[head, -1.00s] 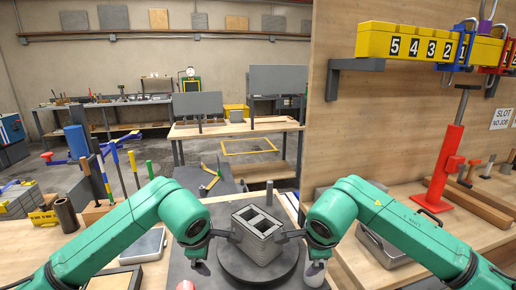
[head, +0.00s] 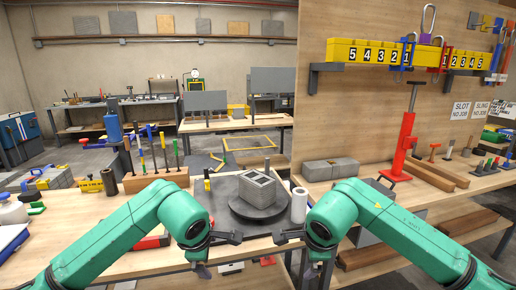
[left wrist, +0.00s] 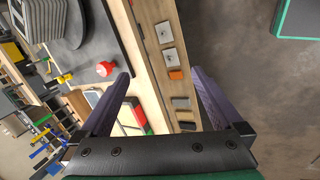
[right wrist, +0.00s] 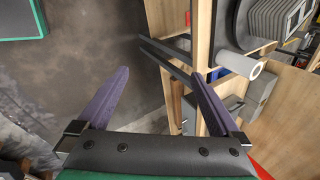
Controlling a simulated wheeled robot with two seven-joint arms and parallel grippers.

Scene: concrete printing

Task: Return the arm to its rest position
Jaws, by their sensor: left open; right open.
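My left gripper (head: 216,254) is open and empty in front of the bench's front edge in the head view. Its two dark fingers show in the left wrist view (left wrist: 165,95), apart with nothing between them. My right gripper (head: 302,252) is open and empty to its right; its spread fingers show in the right wrist view (right wrist: 160,95). The grey hollow printed block (head: 258,189) stands on the round dark turntable (head: 272,213) beyond both grippers, apart from them. It also shows in the left wrist view (left wrist: 68,22) and the right wrist view (right wrist: 275,22).
A white cylinder (head: 299,205) stands right of the turntable. A red press (head: 403,145) and grey blocks (head: 331,168) stand on the right bench. Tools in a wooden holder (head: 155,181) stand at the left. A red knob (left wrist: 105,69) shows near the bench edge. Floor in front is open.

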